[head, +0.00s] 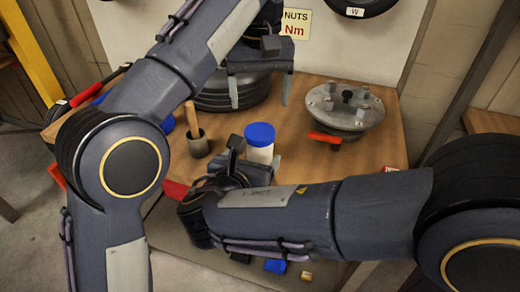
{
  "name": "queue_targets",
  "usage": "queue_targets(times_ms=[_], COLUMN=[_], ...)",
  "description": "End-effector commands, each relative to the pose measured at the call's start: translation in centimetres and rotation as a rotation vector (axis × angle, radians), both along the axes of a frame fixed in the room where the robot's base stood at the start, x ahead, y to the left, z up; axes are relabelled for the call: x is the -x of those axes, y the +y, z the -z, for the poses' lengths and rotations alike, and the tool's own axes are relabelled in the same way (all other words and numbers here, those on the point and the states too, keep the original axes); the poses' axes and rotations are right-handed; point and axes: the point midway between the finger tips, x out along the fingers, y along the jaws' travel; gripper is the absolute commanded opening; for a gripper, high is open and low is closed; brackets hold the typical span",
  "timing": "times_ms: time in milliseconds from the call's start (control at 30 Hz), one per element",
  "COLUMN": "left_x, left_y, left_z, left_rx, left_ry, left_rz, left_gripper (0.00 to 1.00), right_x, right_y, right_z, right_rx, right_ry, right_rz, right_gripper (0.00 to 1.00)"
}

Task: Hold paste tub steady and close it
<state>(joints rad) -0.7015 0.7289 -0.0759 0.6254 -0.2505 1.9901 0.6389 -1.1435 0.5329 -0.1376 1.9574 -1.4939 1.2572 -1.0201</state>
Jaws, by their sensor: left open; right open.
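The paste tub (260,154) is white and stands upright on the wooden bench. Its blue lid (260,133) sits on top; I cannot tell whether it is tightened. My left gripper (260,103) hangs above and behind the tub, with its two fingers apart, pointing down and empty. My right gripper (236,160) is low at the front left of the tub, close to its side. Its arm hides the tub's base and much of the gripper, so I cannot tell whether it touches the tub.
A wooden-handled tool (192,118) stands in a dark cup left of the tub. A round metal hub (347,112) with a red lever (325,137) stands at the right. Bench top (385,148) is clear at the right.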

Motion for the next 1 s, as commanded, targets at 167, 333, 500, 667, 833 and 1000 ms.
queue_targets(times_ms=[167,333,500,667,833,1000], left_x=[0.0,0.0,0.0,0.0,0.0,0.0], left_y=[0.0,0.0,0.0,0.0,0.0,0.0], left_z=[0.0,0.0,0.0,0.0,0.0,0.0], left_rx=[0.000,0.000,0.000,0.000,0.000,0.000], left_ry=[0.000,0.000,0.000,0.000,0.000,0.000], left_rz=[0.000,0.000,0.000,0.000,0.000,0.000], left_gripper=[0.77,0.77,0.77,0.77,0.77,0.77], right_x=[-2.6,-4.1,-4.6,-4.6,-4.6,-4.6], right_y=[-0.9,-1.3,-1.5,-1.5,-1.5,-1.5], right_z=[1.0,1.6,1.8,1.8,1.8,1.8], right_rx=[0.001,-0.001,-0.001,-0.001,-0.001,-0.001], right_ry=[0.000,0.000,0.000,0.000,0.000,0.000], right_rz=[0.003,0.001,0.000,0.000,0.000,0.000], right_gripper=[0.77,0.77,0.77,0.77,0.63,0.41])
